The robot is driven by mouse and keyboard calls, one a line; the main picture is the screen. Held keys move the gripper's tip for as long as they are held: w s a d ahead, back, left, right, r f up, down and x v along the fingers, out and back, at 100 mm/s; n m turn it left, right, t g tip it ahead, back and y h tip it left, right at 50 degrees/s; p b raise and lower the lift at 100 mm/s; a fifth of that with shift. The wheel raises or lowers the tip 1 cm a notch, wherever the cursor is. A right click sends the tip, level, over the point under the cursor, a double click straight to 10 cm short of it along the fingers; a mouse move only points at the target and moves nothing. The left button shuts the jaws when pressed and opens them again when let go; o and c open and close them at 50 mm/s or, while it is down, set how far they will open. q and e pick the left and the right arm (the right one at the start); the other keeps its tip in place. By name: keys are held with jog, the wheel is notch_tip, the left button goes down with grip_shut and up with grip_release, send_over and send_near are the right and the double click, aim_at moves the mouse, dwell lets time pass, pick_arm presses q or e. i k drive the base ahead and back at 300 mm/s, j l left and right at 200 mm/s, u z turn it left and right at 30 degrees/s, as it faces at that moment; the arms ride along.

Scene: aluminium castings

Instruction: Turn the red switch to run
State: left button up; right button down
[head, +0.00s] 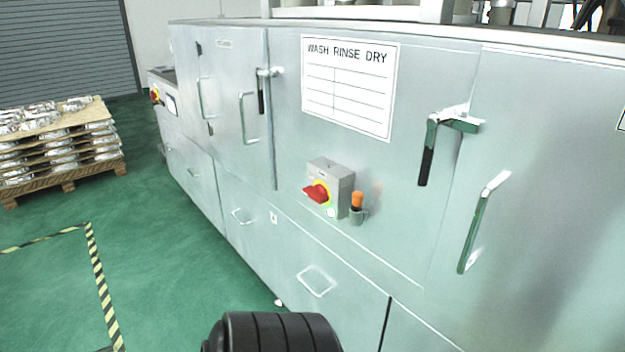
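The red switch (316,192) is a red rotary handle on a yellow plate, on the front of a small grey box (341,181). The box is fixed to the metal front of the wash machine (335,245). The handle looks roughly level, pointing left; any position labels are too small to read. A small pale round button sits below the handle on the box. A black ribbed part of my own body shows at the bottom centre, well below the switch. Neither gripper is in view.
An orange-topped part in a grey holder (356,217) sits right of the box. Door handles (427,153) stick out to the right. Another red-and-yellow switch (155,95) is at the far left. A pallet stack of castings (60,140) stands left. Green floor (165,285) is clear.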

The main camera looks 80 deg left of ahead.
aim_at(318, 193)
jog(key=k+u, duration=0.1)
jog(key=u, duration=2.25)
jog(key=k+l, duration=0.05)
